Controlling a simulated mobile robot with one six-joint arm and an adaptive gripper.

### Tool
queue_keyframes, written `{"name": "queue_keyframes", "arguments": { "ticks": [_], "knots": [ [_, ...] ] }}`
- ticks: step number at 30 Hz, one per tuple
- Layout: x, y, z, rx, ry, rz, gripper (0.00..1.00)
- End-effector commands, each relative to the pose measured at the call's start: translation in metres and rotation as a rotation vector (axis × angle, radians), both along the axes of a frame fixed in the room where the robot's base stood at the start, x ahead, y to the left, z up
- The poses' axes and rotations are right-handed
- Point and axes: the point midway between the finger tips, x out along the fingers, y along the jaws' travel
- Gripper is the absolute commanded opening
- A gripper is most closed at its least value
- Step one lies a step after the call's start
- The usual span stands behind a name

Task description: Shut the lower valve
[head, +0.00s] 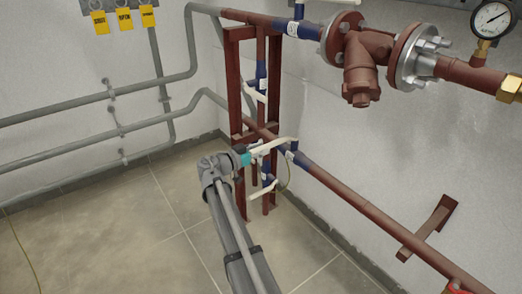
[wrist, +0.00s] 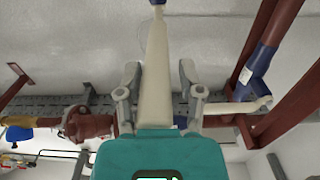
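The lower pipe carries a blue valve (head: 291,153) with a long cream lever (head: 279,143) that points left toward my gripper (head: 253,154). In the wrist view, a cream lever (wrist: 156,60) runs straight out between the two fingers of my gripper (wrist: 160,72), its near end close to the teal palm. The fingers stand apart, one on each side of the lever, with a gap visible on both sides. My gripper looks open around the lever.
Another blue valve (wrist: 262,65) with a cream lever (wrist: 245,108) is right of my gripper. Below it in the head view is a small blue valve (head: 266,173) with a lever (head: 263,190). A red-brown frame (head: 235,85) stands behind.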

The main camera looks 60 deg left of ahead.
Motion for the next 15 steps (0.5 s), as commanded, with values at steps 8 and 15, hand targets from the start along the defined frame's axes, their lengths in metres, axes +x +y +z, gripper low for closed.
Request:
{"name": "queue_keyframes", "arguments": {
  "ticks": [8, 15],
  "knots": [
    [-0.0004, -0.0005, -0.0001, 0.0, 0.001, -0.001, 0.7],
    [-0.0017, -0.0013, -0.0003, 0.0, 0.001, -0.002, 0.7]
  ]
}}
